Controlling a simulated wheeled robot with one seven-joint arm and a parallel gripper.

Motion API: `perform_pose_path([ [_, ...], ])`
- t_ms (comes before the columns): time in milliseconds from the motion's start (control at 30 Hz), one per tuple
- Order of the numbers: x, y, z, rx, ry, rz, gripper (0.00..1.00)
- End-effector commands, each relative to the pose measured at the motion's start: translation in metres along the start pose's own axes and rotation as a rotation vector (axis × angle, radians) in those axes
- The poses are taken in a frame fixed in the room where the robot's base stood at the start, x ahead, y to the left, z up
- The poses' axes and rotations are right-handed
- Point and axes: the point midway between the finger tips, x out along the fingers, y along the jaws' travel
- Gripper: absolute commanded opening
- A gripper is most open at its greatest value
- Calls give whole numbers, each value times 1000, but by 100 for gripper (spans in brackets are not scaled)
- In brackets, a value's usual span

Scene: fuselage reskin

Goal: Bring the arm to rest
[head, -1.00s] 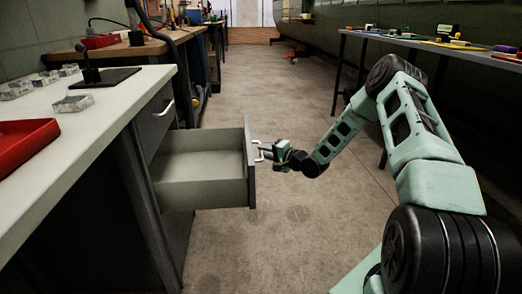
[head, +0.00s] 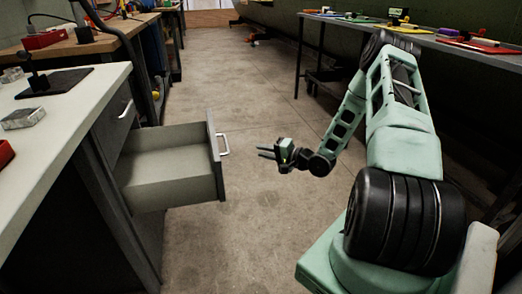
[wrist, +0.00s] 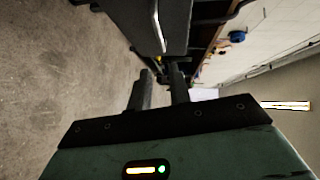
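My gripper (head: 262,151) is held out over the floor in the head view, to the right of the open drawer (head: 165,165). Its two fingers point left towards the drawer, with a gap between them and nothing held. A clear space separates the fingertips from the drawer's silver handle (head: 223,145). The drawer is pulled well out and looks empty. In the wrist view the two fingers (wrist: 160,75) stand apart, with the drawer front and its handle (wrist: 157,25) beyond them. My arm is bent at the elbow on the right.
The white-topped workbench (head: 60,125) stands at left with metal blocks and a red tray edge on it. A wooden bench (head: 75,45) is behind it. A long dark table (head: 450,42) with tools runs along the right behind my arm. The aisle floor (head: 240,85) between is clear.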

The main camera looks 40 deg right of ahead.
Motion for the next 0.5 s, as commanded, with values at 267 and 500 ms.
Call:
perform_pose_path([
  [267,0,0,0,0,0,0,20],
  [500,4,-2,3,-23,-10,22,20],
])
